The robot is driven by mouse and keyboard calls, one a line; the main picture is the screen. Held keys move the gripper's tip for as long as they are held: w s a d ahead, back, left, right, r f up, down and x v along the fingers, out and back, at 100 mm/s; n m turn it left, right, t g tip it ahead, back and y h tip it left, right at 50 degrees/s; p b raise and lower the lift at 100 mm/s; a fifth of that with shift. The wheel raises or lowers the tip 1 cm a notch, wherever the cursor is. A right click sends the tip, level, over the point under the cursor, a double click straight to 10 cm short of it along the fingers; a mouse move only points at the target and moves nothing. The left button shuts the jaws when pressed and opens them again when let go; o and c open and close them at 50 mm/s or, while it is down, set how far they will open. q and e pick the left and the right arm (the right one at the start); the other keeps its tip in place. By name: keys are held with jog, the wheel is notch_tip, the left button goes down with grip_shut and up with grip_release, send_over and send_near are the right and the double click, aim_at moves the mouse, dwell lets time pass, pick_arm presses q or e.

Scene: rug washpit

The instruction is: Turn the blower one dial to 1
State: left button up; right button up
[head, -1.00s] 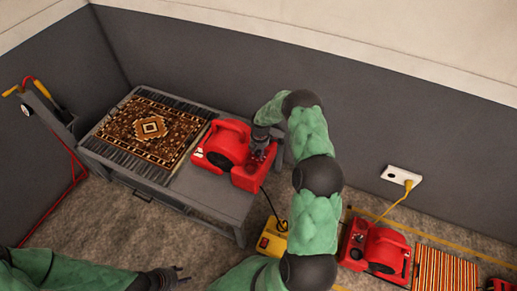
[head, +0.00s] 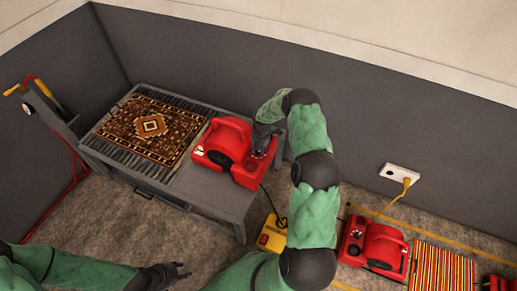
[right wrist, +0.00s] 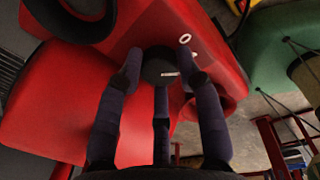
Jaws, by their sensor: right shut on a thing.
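The red blower (head: 228,137) sits on the right part of the grey table. My right gripper (head: 262,152) is over the blower's right end. In the right wrist view its dark fingers (right wrist: 162,84) are shut around a round black dial (right wrist: 158,62) on the red housing (right wrist: 60,95). A short white mark shows on the dial's face, toward its right side. A white "0" is printed on the housing above and right of the dial; no "1" is readable. My left gripper (head: 184,269) is open and empty, low in the head view, away from the blower.
A patterned rug (head: 150,126) lies on the left part of the table (head: 215,195). A yellow box (head: 271,239) stands on the floor beside it. Another red blower (head: 375,246) and a striped rug (head: 442,271) are at right, below a wall socket (head: 400,174).

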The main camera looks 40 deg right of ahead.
jog(key=shift+d, duration=0.2)
jog(key=o, duration=0.9)
jog(key=shift+r, duration=0.6)
jog(key=r, duration=0.7)
jog(key=s+r, duration=0.1)
jog(key=r, duration=0.2)
jog(key=shift+d+r, duration=0.1)
jog(key=shift+r, duration=0.3)
jog(key=shift+f, duration=0.1)
